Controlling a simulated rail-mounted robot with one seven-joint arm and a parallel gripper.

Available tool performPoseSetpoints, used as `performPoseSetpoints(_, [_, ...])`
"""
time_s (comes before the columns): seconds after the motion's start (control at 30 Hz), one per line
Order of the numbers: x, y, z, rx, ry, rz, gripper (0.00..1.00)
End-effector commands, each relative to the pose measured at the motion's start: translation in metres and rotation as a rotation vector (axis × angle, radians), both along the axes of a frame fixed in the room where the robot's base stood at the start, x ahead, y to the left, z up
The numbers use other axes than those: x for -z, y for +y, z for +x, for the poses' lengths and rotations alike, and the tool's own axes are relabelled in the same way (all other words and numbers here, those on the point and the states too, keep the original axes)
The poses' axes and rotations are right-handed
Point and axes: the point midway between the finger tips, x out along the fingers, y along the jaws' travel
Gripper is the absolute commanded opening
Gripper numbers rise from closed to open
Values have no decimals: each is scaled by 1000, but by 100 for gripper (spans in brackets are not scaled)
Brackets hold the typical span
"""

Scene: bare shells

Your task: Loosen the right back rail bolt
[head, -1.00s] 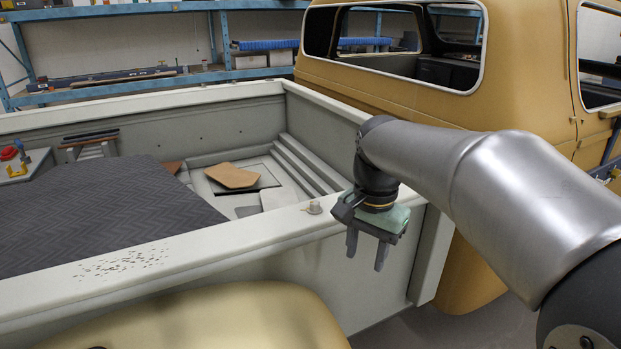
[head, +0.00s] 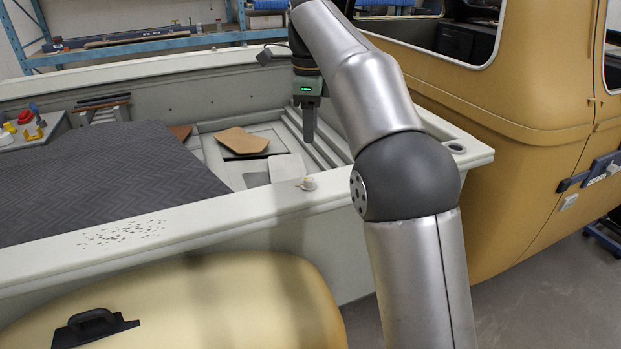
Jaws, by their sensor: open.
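My gripper (head: 308,138) points down above the bed, beyond the near rail and well behind the bolt in the picture. It is open and holds nothing that I can see. Its fingers overlap from this side, so the gap between them does not show. A green light glows on its body. The gripper and the bolt are apart. My forearm covers part of the rail to the right of the bolt.
A dark ribbed mat (head: 95,180) and a tan board (head: 242,141) lie in the bed. A small bench with colored tools (head: 25,125) is at left. A yellow fender with a black handle (head: 92,326) is in front. The cab (head: 510,120) stands at right.

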Motion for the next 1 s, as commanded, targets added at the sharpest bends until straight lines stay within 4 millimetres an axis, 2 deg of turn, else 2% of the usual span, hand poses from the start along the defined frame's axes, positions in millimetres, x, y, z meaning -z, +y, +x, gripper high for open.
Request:
performPoseSetpoints(0.03, [15, 0, -2, -1, 2, -1, 41])
performPoseSetpoints(0.3, [72, 0, -1, -1, 2, -1, 41])
performPoseSetpoints(0.5, [105, 0, -1, -1, 0, 0, 41])
performPoseSetpoints(0.7, [121, 0, -1, -1, -1, 1, 41])
performPoseSetpoints(1.0, [123, 0, 0, -2, -2, 1, 41])
